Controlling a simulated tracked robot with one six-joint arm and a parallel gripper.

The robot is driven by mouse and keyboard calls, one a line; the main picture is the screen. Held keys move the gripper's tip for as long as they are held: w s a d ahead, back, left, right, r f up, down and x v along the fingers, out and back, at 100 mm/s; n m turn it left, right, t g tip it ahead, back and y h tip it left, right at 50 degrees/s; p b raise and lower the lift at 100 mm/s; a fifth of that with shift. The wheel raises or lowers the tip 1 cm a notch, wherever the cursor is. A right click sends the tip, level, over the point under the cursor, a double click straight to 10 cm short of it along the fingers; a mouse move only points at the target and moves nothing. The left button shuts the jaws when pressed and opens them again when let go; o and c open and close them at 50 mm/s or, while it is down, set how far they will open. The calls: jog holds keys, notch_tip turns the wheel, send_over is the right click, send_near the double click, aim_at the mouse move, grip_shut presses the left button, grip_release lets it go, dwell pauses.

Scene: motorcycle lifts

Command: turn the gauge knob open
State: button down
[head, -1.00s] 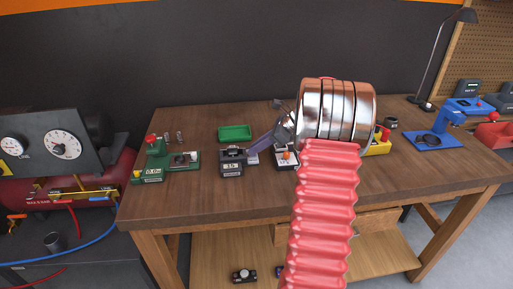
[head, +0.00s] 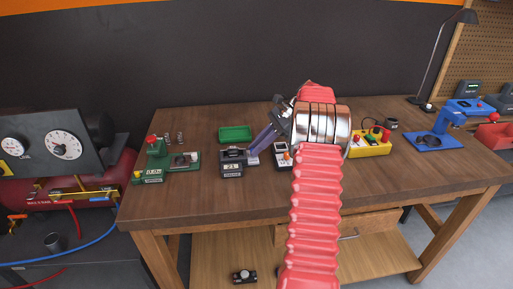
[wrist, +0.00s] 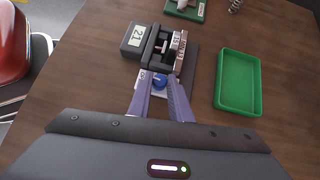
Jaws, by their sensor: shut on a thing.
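The gauge (head: 232,170) is a dark block with a small digital display reading about 21, standing on the wooden workbench. It also shows in the wrist view (wrist: 137,38), with a pale-edged jaw block and a narrow gap beside the display. Its blue knob (wrist: 159,84) sits on the near end in the wrist view. My gripper (wrist: 160,80) has its two purple fingers on either side of the knob, shut on it. In the head view my gripper (head: 256,149) reaches the gauge's right side, and the knob is hidden there.
A green tray (head: 235,134) lies behind the gauge. A green device (head: 155,165) stands to the left. A white-faced meter (head: 282,158) stands close on the right, partly behind my arm. A yellow box (head: 371,146) and a blue stand (head: 435,140) are farther right.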

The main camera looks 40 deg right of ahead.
jog(key=shift+w+d+r+n+g, duration=0.1)
jog(key=shift+w+d+n+g, duration=0.15)
jog(key=shift+n, duration=0.35)
jog(key=shift+r+g, duration=0.1)
jog(key=shift+g, duration=0.15)
jog(key=c, duration=2)
grip_release()
jog(key=shift+o, duration=0.5)
jog(key=shift+s, duration=0.1)
jog(key=v, duration=0.7)
jog(key=shift+d, duration=0.25)
